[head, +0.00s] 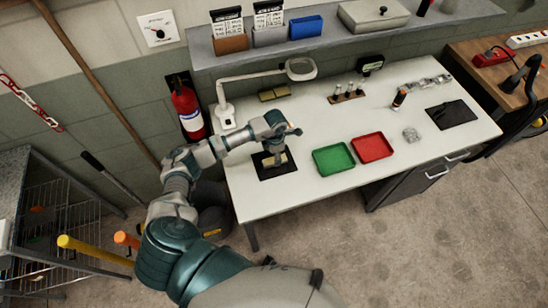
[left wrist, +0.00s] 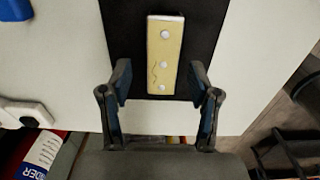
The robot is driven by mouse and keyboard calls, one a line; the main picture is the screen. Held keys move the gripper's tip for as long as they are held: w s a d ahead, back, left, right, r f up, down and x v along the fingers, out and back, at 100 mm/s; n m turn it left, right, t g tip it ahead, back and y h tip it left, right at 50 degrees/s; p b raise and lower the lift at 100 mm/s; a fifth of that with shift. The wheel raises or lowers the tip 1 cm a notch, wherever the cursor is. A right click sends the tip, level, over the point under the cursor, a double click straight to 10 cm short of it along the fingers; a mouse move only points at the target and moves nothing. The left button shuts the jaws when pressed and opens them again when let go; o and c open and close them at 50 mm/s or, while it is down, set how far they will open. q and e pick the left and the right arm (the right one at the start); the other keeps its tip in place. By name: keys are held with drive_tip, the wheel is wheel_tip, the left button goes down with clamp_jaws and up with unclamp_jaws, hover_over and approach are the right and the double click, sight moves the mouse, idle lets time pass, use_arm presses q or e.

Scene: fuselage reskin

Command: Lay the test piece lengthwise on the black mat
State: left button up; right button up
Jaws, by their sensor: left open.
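The test piece (left wrist: 165,45) is a pale yellow strip with a few round white fastener heads and a dark wavy crack line. It lies flat on the black mat (left wrist: 213,35), running away from me in the left wrist view. The mat also shows on the bench's left part in the head view (head: 265,174). My left gripper (left wrist: 160,83) is open, its fingers on either side of the piece's near end with a gap on both sides. In the head view the left gripper (head: 276,160) is over the mat and partly hides the piece. My right gripper is out of view.
A green tray (head: 333,159) and a red tray (head: 372,147) stand right of the mat. A magnifier lamp (head: 226,116) and a small rack (head: 347,97) stand behind. Another dark mat (head: 440,118) lies at the far right. A fire extinguisher (head: 188,110) hangs on the left wall.

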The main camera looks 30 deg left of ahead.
use_arm(q)
wheel_tip(320, 180, up, 10)
drive_tip(key=shift+b, duration=0.3)
drive_tip(key=shift+f, duration=0.1)
drive_tip(key=shift+s, duration=0.1)
